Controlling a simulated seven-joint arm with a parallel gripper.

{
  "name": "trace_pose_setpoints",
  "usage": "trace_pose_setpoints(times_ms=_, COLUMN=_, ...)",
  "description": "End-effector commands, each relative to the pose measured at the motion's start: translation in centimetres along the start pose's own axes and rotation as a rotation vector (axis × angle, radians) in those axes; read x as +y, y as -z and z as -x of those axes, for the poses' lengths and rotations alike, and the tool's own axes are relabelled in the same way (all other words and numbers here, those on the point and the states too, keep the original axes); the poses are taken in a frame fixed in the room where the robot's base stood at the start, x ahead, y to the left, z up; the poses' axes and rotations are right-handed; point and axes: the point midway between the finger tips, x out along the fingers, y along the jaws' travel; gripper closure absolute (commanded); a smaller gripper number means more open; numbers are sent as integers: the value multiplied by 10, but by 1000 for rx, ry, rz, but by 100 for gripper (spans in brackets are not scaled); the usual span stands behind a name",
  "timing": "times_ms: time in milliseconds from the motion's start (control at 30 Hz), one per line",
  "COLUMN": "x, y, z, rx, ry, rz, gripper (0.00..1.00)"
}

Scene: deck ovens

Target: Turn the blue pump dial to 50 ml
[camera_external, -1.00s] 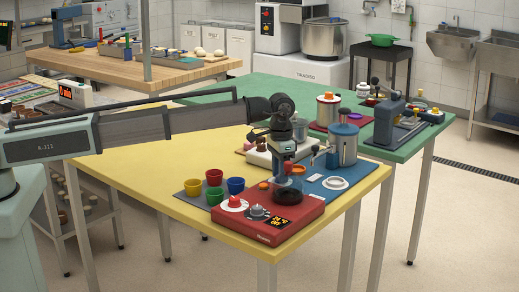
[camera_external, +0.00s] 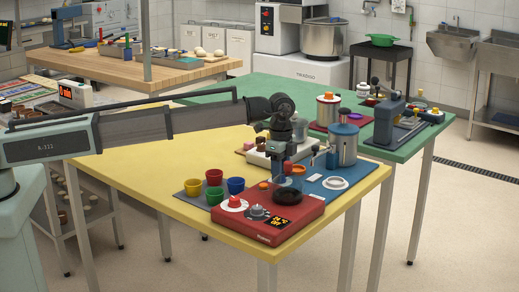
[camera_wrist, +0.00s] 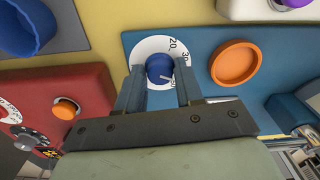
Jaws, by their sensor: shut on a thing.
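In the wrist view the blue dial (camera_wrist: 158,66) sits on a white scale disc (camera_wrist: 146,45) on a blue panel. The numbers 20 and 30 show at its upper right; the marks lower down are partly covered and hard to read. A white pointer line on the dial points to the lower right. My gripper (camera_wrist: 159,76) has one finger on each side of the dial and is shut on it.
A round orange piece (camera_wrist: 235,63) lies close right of my fingers. The red unit (camera_external: 268,232) with its display stands in front. Red, yellow, green and blue cups stand at the left on a grey mat (camera_external: 190,190). A steel pot (camera_external: 345,152) stands behind right.

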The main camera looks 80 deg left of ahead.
Motion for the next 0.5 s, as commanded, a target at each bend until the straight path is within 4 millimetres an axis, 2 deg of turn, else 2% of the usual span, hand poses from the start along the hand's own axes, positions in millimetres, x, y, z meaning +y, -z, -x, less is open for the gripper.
trace_pose_setpoints(times_ms=500, x=0, y=1, z=0, rx=2, ry=2, rz=-400, gripper=94)
